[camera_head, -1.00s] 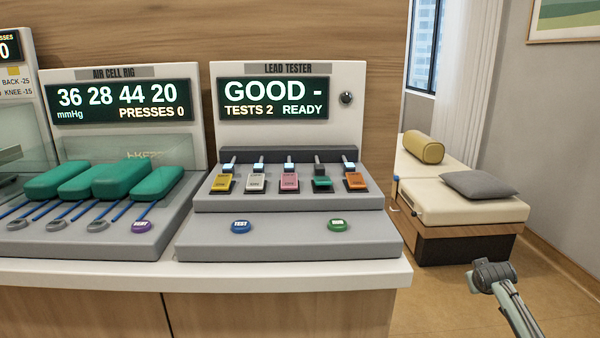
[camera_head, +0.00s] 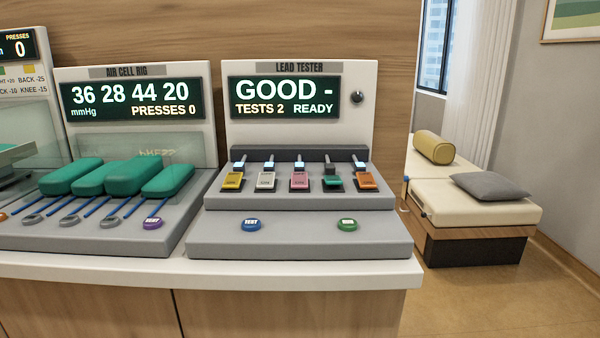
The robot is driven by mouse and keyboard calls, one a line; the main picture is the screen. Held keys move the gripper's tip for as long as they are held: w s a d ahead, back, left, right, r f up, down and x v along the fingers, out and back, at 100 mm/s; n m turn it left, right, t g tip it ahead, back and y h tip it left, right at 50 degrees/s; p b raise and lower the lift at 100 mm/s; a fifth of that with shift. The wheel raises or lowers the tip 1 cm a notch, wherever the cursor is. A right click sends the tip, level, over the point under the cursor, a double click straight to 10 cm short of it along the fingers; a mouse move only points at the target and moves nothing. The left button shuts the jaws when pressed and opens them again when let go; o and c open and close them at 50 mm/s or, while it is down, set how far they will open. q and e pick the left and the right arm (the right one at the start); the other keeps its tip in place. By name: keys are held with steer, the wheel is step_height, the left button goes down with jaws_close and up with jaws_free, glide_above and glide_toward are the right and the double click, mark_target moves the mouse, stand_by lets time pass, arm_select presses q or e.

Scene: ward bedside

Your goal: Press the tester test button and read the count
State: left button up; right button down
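The lead tester (camera_head: 300,239) stands on the counter in the middle of the view. Its display (camera_head: 298,97) reads "GOOD -", "TESTS 2" and "READY". A blue button (camera_head: 251,224) marked "TEST" is at the front left of its base. A green button (camera_head: 347,224) is at the front right; its label is too small to read. Several leads with coloured tags, such as a yellow one (camera_head: 232,180) and a pink one (camera_head: 299,180), sit in a row on the raised step. Neither gripper is in view.
The air cell rig (camera_head: 130,232) with green pads stands just left of the tester. A white counter edge (camera_head: 300,274) runs along the front. A padded bench (camera_head: 480,206) with a grey pillow (camera_head: 496,186) stands at the right. Floor at the lower right is clear.

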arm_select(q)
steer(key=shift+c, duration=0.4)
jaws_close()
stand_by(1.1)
